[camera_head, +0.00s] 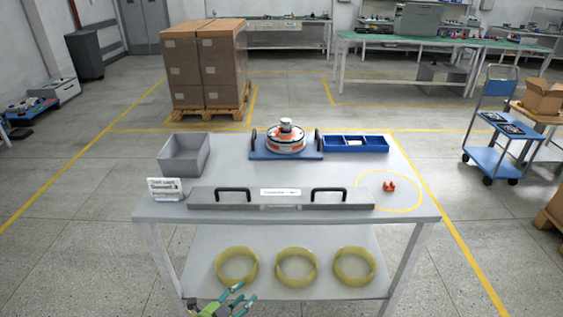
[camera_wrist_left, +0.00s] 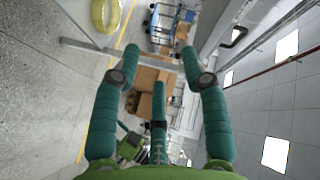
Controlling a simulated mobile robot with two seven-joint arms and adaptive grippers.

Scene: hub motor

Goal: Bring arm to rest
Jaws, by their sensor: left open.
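My left gripper (camera_head: 242,295) is at the bottom edge of the head view, in front of the table's lower shelf, with its green fingers spread. In the left wrist view, its padded green fingers (camera_wrist_left: 159,55) stand wide apart with nothing between them. The motor (camera_head: 286,137), white and orange, sits on a blue base plate (camera_head: 258,155) at the table's back. My right gripper does not show in the head view.
The workbench (camera_head: 405,208) holds a grey bin (camera_head: 185,155), a blue divided tray (camera_head: 356,144), a long grey lid with two black handles (camera_head: 230,200) and a small orange part (camera_head: 389,187). Yellow rings (camera_head: 296,266) lie on the lower shelf. A blue cart (camera_head: 492,140) stands right.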

